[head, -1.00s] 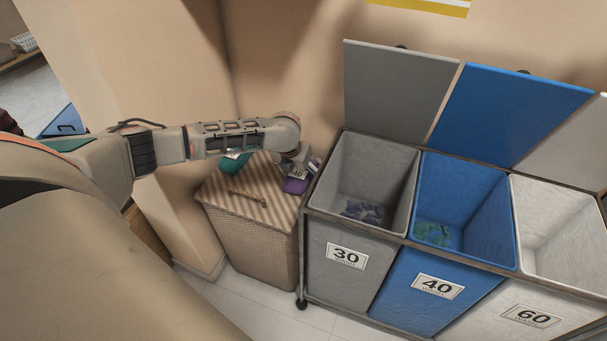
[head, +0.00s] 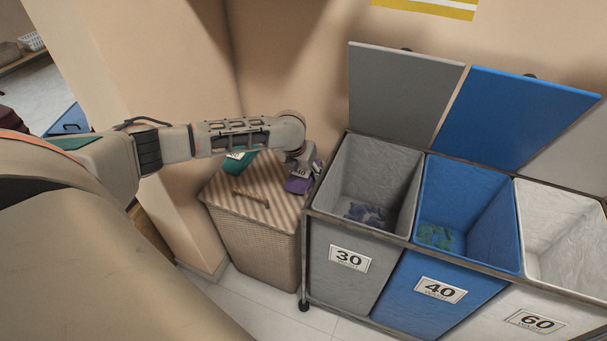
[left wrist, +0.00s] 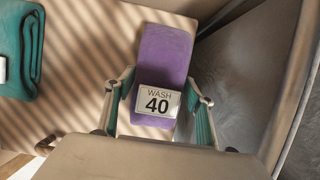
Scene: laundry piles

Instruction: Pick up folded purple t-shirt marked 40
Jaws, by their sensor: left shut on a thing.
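The folded purple t-shirt (head: 297,185) is at the right end of the striped hamper lid (head: 235,186). In the left wrist view the purple t-shirt (left wrist: 165,55) carries a white label (left wrist: 158,102) reading "WASH 40". My left gripper (head: 303,178) is shut on the shirt, with one finger on each side of it in the left wrist view (left wrist: 160,105). I cannot tell whether the shirt touches the lid. My right gripper is not in view.
A folded teal garment (head: 238,166) lies on the hamper lid, left of the purple shirt. To the right stand open bins: grey 30 (head: 348,259), blue 40 (head: 440,290) and white 60 (head: 535,321). Clothes lie in the grey and blue bins. A wall is close behind.

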